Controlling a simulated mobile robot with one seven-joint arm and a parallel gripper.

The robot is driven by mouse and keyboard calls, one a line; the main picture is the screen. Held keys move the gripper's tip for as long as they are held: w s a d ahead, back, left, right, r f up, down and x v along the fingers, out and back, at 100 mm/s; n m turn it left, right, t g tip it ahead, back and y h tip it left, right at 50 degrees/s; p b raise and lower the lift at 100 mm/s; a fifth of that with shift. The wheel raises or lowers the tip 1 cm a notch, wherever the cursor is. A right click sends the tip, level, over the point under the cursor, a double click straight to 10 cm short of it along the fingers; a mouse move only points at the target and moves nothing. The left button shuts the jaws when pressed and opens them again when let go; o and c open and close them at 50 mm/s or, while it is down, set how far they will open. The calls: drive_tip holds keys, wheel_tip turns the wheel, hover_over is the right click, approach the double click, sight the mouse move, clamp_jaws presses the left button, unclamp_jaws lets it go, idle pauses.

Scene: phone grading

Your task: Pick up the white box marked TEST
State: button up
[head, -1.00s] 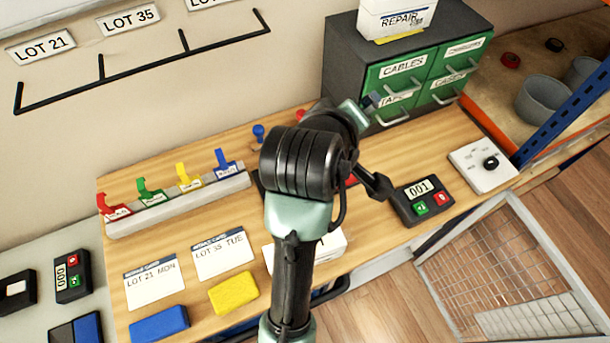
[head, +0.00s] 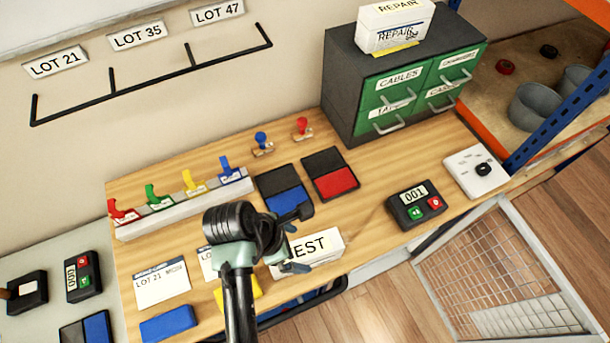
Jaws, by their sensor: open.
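The white box marked TEST (head: 322,245) sits on the wooden bench near its front edge, right of my arm. Its front face reads "EST", with the first letter hidden behind my gripper. My gripper (head: 297,243) is at the box's left end, with one finger in front of the box's lower left and another part above its top left. It is open. Whether a finger touches the box cannot be told.
A counter reading 001 (head: 416,205) stands to the right. Blue (head: 285,192) and red (head: 331,174) ink pads lie behind the box. A green drawer cabinet (head: 400,90) carries a REPAIR box (head: 393,27). A wire cage (head: 495,275) stands at front right.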

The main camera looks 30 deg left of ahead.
sight(309, 252)
drive_tip(key=x, duration=0.1)
drive_tip(key=p+x, duration=0.1)
drive_tip(key=x, duration=0.3)
drive_tip(key=shift+w+d+f, duration=0.1)
drive_tip(key=shift+d, duration=0.3)
drive_tip(key=shift+w+d+f, duration=0.1)
drive_tip(key=shift+w+f, duration=0.05)
drive_tip(key=shift+f, duration=0.3)
clamp_jaws()
